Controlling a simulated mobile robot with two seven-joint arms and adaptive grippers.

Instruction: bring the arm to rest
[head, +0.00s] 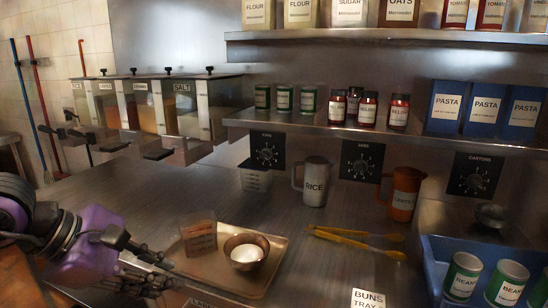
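My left arm comes in from the lower left with a purple wrist. My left gripper (172,273) is low over the near left part of the steel counter, by the near left corner of a tan tray (272,282). Its dark fingers look apart, with nothing visible between them. A bowl with something white in it (246,253) and a clear container with reddish contents (198,236) are on the tray, beyond the fingers and apart from them. My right gripper is not in view.
Yellow-handled tongs (355,241), a RICE jug (315,182) and an orange jug (404,194) are on the counter. A blue bin (432,270) with cans is at right. Shelves (330,127) overhang the back. The counter left of the tray (130,195) is clear.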

